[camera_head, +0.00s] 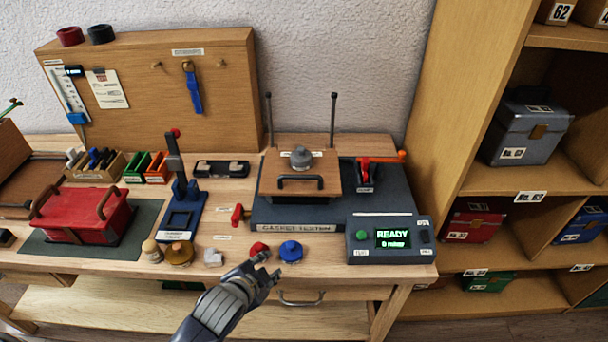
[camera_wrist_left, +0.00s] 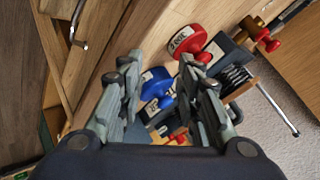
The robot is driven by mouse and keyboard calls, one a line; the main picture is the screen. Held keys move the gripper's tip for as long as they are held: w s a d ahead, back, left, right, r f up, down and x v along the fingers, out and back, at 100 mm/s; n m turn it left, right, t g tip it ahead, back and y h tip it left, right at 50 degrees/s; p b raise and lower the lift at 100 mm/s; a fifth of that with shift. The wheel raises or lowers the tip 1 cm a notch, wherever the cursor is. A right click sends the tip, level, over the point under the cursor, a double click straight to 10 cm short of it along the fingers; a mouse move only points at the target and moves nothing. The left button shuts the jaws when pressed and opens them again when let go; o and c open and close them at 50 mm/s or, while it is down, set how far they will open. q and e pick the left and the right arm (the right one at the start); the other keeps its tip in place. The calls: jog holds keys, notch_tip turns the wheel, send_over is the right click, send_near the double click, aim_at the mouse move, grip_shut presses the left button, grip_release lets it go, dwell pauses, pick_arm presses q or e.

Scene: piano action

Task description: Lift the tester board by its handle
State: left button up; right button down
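The tester board (camera_head: 327,170) is a flat wooden plate lying on the dark tester base (camera_head: 350,205), with a grey round knob (camera_head: 301,157) on top. Its black bar handle (camera_head: 300,179) is along the near edge. My left gripper (camera_head: 268,268) is in front of the table's near edge, below and to the left of the handle, apart from it. In the left wrist view its two fingers (camera_wrist_left: 160,72) are spread, with nothing held between them. The handle cannot be made out clearly in that view. My right gripper is not in view.
A red weight (camera_head: 259,250) and a blue weight (camera_head: 291,251) stand near the table edge, close to my left gripper. A control box (camera_head: 388,238) reading READY is to the right. Two upright rods (camera_head: 333,120) stand by the board. A red-handled lever (camera_head: 238,215) is left of the base.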

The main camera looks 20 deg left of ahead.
aim_at(301, 178)
pick_arm(q)
jog(key=w+r+m+t+h, duration=0.2)
jog(key=w+r+m+t, duration=0.4)
jog(key=w+r+m, duration=0.5)
jog(key=shift+n, duration=0.8)
jog(key=x, duration=0.4)
jog(key=p+x, duration=0.1)
jog(key=x, duration=0.3)
jog(key=r+x, duration=0.1)
jog(key=x, duration=0.3)
jog(key=shift+w+d+f+p, duration=0.1)
jog(key=shift+w+d+p, duration=0.2)
jog(key=shift+w+d, duration=0.15)
grip_shut()
